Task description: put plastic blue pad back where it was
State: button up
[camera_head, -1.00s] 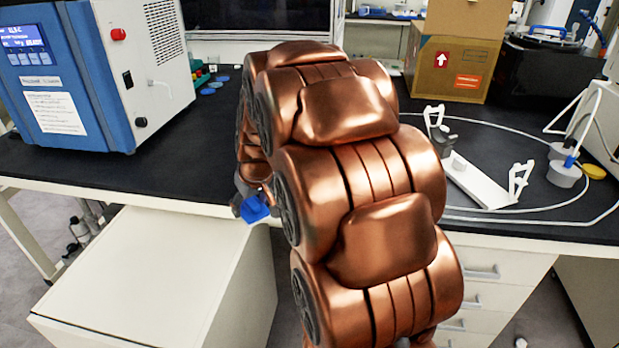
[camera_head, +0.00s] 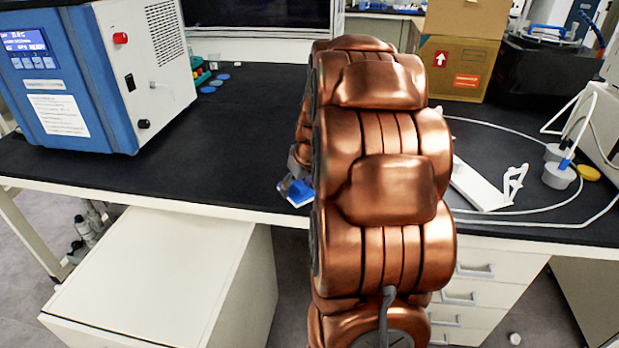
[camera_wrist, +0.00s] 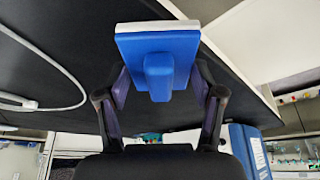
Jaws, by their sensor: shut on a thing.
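The plastic blue pad (camera_wrist: 180,47) is a flat blue slab with a pale layer on one face and a blue knob-like grip. In the wrist view my gripper (camera_wrist: 158,85) is shut on its grip, a finger on each side. In the head view the blue pad (camera_head: 297,191) shows at the left side of my copper-coloured arm, by the front edge of the black bench (camera_head: 190,180). The arm hides most of my gripper there. I cannot tell where the pad was before.
A blue and white machine (camera_head: 80,75) stands on the bench at left, with small blue discs (camera_head: 208,89) behind it. A white stand (camera_head: 480,185) and looped tubing lie at right. A cardboard box (camera_head: 460,55) stands behind. The bench between machine and arm is clear.

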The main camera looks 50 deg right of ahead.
jog(key=w+d, duration=0.1)
jog(key=d, duration=0.1)
jog(key=w+d, duration=0.1)
jog(key=d, duration=0.2)
jog(key=w+d+p, duration=0.1)
jog(key=d, duration=0.2)
jog(key=shift+w+f, duration=0.25)
jog(key=shift+f, duration=0.15)
jog(key=shift+f+p, duration=0.4)
jog(key=shift+f, duration=1.35)
jog(key=shift+f, duration=0.1)
jog(key=shift+f, duration=0.1)
jog(key=o, duration=1.1)
